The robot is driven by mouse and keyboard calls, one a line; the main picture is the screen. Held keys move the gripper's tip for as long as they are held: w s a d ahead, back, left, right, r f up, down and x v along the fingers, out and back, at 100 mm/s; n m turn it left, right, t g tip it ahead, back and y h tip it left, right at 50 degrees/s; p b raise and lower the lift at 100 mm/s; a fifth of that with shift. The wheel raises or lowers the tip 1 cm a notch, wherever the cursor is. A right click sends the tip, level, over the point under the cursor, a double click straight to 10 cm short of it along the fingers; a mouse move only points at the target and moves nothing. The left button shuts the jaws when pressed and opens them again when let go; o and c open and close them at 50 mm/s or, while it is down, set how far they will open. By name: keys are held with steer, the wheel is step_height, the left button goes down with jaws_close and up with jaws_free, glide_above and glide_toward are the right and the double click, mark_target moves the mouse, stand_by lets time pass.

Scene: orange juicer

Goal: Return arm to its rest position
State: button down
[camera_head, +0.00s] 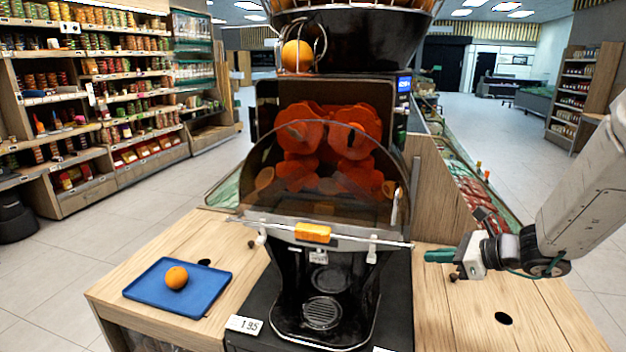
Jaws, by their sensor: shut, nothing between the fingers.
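My gripper (438,256) is at the right, over the right part of the wooden counter. It is shut and empty, with its green fingers pointing left toward the juicer. My grey arm reaches in from the right edge. The orange juicer (330,120) stands in the middle on a black base, apart from my gripper. Its tinted front cover (330,215) is in front of the red pressing parts, with an orange-yellow handle (313,233) at its lower edge. An orange (297,56) sits in the wire feed at the top.
A blue tray (215,298) with an orange (176,278) lies on the left of the counter (130,282). A wooden panel and produce stand (470,180) are behind my gripper. The right counter is mostly clear.

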steer(key=s+a+r+n+g, duration=0.1)
steer(key=s+a+n+g, duration=0.15)
steer(key=s+n, duration=0.25)
steer(key=s+a+r+n+g+h, duration=0.1)
steer(key=s+a+n+g, duration=0.15)
steer(key=s+n, duration=0.3)
steer(key=s+a+r+n+g, duration=0.1)
steer(key=s+a+n+g, duration=0.1)
steer(key=s+n+g, duration=0.3)
steer(key=s+r+n+t+h, duration=0.1)
steer(key=s+r+n+h, duration=0.3)
steer(key=s+n, duration=0.1)
steer(key=s+d+r+n+t+h, duration=0.1)
steer(key=s+r+n+h, duration=0.3)
steer(key=s, duration=0.4)
steer(key=shift+s+n, duration=0.3)
steer(key=shift+n, duration=0.35)
